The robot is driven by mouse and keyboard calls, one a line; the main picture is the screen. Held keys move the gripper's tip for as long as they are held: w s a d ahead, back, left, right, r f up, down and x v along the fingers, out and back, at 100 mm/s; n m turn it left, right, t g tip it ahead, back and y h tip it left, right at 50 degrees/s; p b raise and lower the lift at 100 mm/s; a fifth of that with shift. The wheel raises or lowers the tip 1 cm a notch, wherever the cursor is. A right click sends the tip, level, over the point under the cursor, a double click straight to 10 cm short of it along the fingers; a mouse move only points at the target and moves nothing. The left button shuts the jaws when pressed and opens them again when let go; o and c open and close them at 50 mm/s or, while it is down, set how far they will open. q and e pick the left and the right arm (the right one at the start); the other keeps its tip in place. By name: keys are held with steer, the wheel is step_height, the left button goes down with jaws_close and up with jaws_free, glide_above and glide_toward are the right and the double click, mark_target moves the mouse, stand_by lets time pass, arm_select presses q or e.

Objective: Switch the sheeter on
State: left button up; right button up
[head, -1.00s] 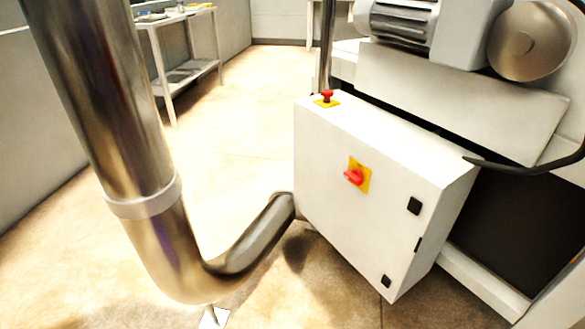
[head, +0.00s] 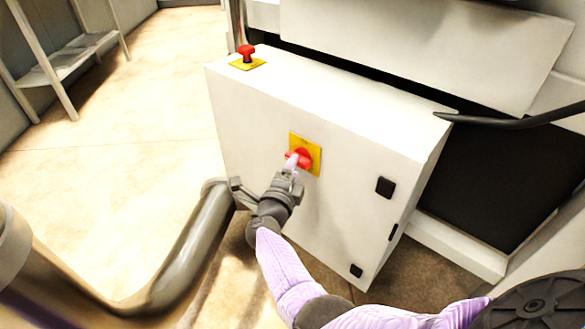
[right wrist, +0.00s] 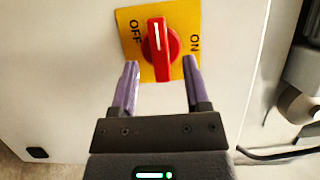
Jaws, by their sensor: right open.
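The sheeter's white control box (head: 350,200) carries a red rotary switch (head: 298,157) on a yellow plate (head: 312,148). In the right wrist view the red knob (right wrist: 160,50) sits between the labels OFF on the left and ON on the right. Its white line points up in the picture, a little nearer OFF. My right gripper (head: 292,166) is open in front of the switch. In the right wrist view its two purple fingers stand left and right of the knob's lower part, with visible gaps. My left gripper is not in view.
A red push button (head: 247,52) on a yellow plate stands on top of the box.

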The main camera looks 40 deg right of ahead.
steer(key=shift+x, duration=1.05)
jaws_close()
arm_select(q)
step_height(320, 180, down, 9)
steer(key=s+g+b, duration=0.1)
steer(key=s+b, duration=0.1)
steer(key=b, duration=0.8)
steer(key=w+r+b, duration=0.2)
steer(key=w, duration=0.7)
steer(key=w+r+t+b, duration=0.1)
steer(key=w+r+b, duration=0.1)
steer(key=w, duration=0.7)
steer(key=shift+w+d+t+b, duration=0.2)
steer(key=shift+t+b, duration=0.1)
steer(key=shift+b, duration=0.2)
arm_select(e)
steer(key=shift+w+a+f+m+g+h, duration=0.15)
steer(key=shift+m+g+h, duration=0.9)
steer(key=shift+m, duration=2.65)
steer(key=shift+w+d+f+m+g+h, duration=0.1)
steer(key=shift+m+g+h, duration=0.95)
steer(key=shift+m, duration=2.65)
steer(key=shift+w+a+f+m+g+h, duration=0.15)
steer(key=shift+m+g+h, duration=0.35)
steer(key=shift+m+h, duration=2.1)
steer(key=m+y, duration=0.2)
steer(key=shift+d+m, duration=0.1)
steer(key=shift+m, duration=0.3)
